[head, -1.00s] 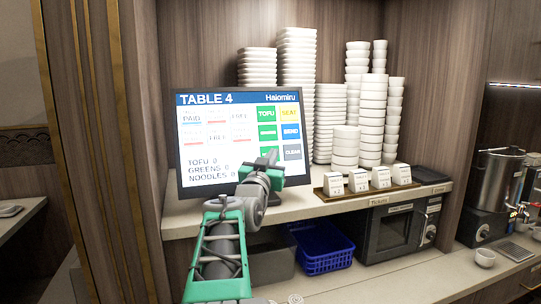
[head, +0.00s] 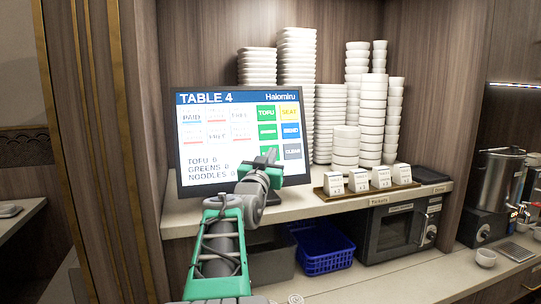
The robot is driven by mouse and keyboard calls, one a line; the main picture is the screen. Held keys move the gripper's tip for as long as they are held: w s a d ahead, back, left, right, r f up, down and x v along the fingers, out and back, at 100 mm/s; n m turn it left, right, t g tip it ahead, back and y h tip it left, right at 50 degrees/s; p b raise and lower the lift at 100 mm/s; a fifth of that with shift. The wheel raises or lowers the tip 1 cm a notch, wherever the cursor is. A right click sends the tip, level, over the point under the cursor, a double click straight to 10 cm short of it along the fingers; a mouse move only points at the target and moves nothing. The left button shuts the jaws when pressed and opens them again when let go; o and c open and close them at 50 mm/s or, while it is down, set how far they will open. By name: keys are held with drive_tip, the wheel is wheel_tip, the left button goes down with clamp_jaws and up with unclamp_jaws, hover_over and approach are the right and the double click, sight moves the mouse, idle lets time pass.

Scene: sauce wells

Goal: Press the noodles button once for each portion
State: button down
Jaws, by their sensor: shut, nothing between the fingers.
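The order screen (head: 205,178) stands on the shelf at the left, headed TABLE 4. It shows a green TOFU button (head: 266,112), a green button below it (head: 267,131), and yellow, blue and grey CLEAR buttons at the right. The lowest green button (head: 269,150), in the place of the noodles button, is mostly hidden behind my gripper. The lower left text lists tofu, greens and noodles, each reading 0 as far as I can tell. My gripper (head: 267,158) is shut and empty, in front of the screen's lower right part. Whether it touches the screen cannot be told.
Stacks of white bowls and dishes (head: 297,85) stand behind the screen. Small white cards (head: 359,180) sit on a wooden tray right of it. Below are a blue basket (head: 325,262) and a black oven (head: 390,235). A steel urn (head: 497,180) stands far right.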

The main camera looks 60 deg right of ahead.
drive_tip(key=shift+w+d+f, duration=0.15)
drive_tip(key=shift+w+d, duration=0.1)
idle(0.5)
drive_tip(key=shift+b, duration=0.3)
drive_tip(key=shift+s+a+b, duration=0.45)
drive_tip(key=shift+s+b, duration=0.05)
drive_tip(key=shift+b, duration=0.1)
drive_tip(key=shift+a+r, duration=0.1)
drive_tip(key=shift+r, duration=0.15)
drive_tip(key=s+a+b, duration=0.1)
drive_tip(key=s+a+r, duration=0.1)
drive_tip(key=s+a+b, duration=0.1)
drive_tip(key=shift+s+a+r+b, duration=0.2)
drive_tip(key=shift+s+r+b, duration=0.05)
drive_tip(key=shift+b, duration=0.1)
idle(2.2)
